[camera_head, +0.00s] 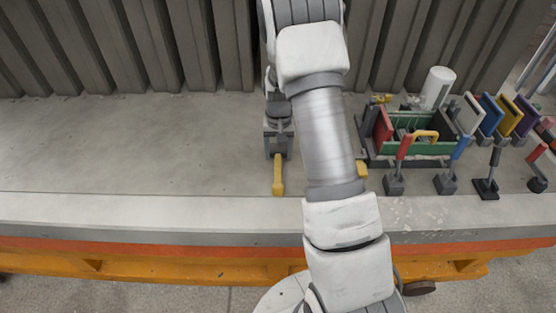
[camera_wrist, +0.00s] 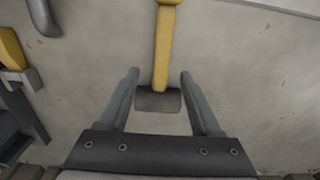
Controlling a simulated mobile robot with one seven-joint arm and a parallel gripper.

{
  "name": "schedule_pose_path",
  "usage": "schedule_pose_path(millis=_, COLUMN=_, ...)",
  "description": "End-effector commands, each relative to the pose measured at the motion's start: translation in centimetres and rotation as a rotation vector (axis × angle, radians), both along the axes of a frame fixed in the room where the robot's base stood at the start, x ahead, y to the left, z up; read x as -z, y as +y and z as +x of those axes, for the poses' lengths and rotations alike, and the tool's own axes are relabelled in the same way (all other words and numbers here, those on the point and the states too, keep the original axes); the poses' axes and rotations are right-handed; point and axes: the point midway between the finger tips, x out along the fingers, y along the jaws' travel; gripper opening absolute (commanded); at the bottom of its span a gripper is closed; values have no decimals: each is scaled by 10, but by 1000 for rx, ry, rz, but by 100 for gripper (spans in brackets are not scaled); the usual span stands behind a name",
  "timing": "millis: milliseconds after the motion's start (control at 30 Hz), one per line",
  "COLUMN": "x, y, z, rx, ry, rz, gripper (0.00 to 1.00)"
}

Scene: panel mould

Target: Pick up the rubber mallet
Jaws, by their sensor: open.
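The rubber mallet has a yellow handle (camera_head: 279,176) and a dark head. It lies on the grey surface, and in the head view its head is hidden behind my gripper (camera_head: 278,156). In the wrist view the dark mallet head (camera_wrist: 158,101) sits between the two fingers of my gripper (camera_wrist: 158,76), with a gap showing on each side. The yellow handle also shows in the wrist view (camera_wrist: 164,45), running up past the fingertips. My gripper is open and holds nothing. I cannot tell how high the fingers are above the surface.
A green crate (camera_head: 428,148) with tools, a white cylinder (camera_head: 438,88) and several handled tools stand to the right. A yellow and grey piece (camera_wrist: 15,58) shows at the wrist view's left. Corrugated panels (camera_head: 150,45) rise behind. The left surface (camera_head: 120,145) is clear.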

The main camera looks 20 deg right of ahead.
Motion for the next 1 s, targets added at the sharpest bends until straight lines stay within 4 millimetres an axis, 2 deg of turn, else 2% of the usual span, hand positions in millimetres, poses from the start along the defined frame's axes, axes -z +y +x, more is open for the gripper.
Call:
schedule_pose_path(millis=300, x=40, y=1, z=3, rx=0, ry=3, rz=1, gripper=65)
schedule_pose_path(millis=400, x=48, y=1, z=3, rx=0, ry=2, rz=1, gripper=65)
schedule_pose_path(millis=667, x=50, y=0, z=4, rx=0, ry=0, rz=0, gripper=65)
schedule_pose_path(millis=1000, x=50, y=1, z=4, rx=0, ry=0, rz=0, gripper=6)
